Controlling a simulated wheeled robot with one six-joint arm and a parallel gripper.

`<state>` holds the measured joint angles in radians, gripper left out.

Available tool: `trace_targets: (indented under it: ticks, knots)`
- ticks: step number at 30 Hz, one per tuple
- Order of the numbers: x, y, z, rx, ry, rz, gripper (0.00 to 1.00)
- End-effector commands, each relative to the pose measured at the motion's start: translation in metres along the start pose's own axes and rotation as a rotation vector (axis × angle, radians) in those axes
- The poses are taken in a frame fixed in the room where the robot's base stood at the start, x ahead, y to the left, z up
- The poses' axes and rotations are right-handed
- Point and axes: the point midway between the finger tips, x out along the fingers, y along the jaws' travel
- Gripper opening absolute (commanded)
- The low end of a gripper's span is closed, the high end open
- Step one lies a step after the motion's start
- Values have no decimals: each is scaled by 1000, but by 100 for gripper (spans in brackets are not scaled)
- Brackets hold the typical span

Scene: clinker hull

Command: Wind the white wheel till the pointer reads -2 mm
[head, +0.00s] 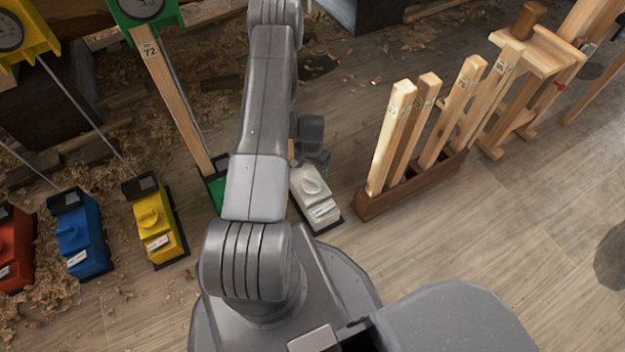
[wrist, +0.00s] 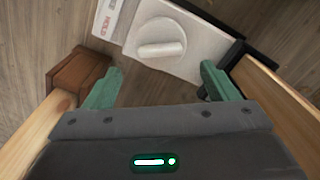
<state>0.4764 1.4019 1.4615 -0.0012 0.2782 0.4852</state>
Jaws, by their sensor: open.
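The white box (head: 322,207) stands on the floor just right of my arm in the head view. Its white wheel (head: 311,183), a round knob with a raised bar, is on top. In the wrist view the white wheel (wrist: 162,48) lies just beyond the gap between my fingertips, with its bar running roughly left to right. My gripper (wrist: 158,84) is open and empty, its two green fingers apart and not visibly touching the wheel. In the head view my gripper (head: 313,158) is partly hidden, close behind the wheel. No pointer or scale for the white box can be read.
A brown wooden rack (head: 412,188) with several upright wooden sticks stands close right of the white box. Yellow (head: 157,228), blue (head: 80,235) and red (head: 15,250) boxes stand at left. A green dial (head: 140,10) tops a wooden post. Floor at lower right is clear.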

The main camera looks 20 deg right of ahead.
Motion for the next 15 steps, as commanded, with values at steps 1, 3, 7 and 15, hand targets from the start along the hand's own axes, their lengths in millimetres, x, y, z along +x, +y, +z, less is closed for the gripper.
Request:
trace_targets:
  ticks: [1,3,7,15]
  knots:
    - [15,0,1,1,-2,1,80]
    - [29,0,1,1,-2,1,80]
    - [49,0,1,1,-1,1,80]
    - [67,0,0,2,0,-1,80]
